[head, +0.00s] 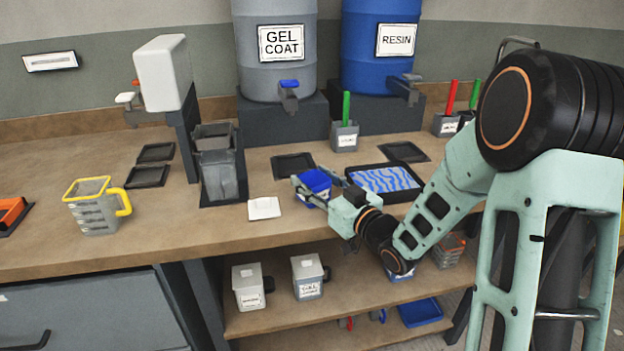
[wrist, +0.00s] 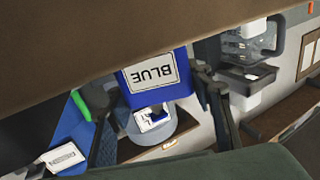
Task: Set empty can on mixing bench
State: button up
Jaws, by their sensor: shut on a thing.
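A blue can (head: 317,180) is between the fingers of my gripper (head: 319,188) in the head view, over the front middle of the wooden bench (head: 245,236). In the wrist view the blue can (wrist: 187,82) carries a white label reading BLUE, with a finger of my gripper (wrist: 163,118) on either side. My gripper is shut on it. I cannot tell whether the can's base touches the bench, and its inside is not clear enough to show if it is empty.
A black tray with blue-and-white wavy content (head: 386,181) lies just right of the can. A white tile (head: 264,208) lies to its left. Dark flat mats (head: 294,165) and a grey cup with a green stick (head: 344,136) are behind. A yellow-handled jug (head: 95,208) stands farther left.

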jog(key=shift+f, duration=0.15)
jog(key=o, duration=1.3)
jog(key=shift+o, duration=0.2)
jog(key=shift+r, duration=0.25)
jog(key=v, duration=1.2)
jog(key=shift+w, duration=0.1)
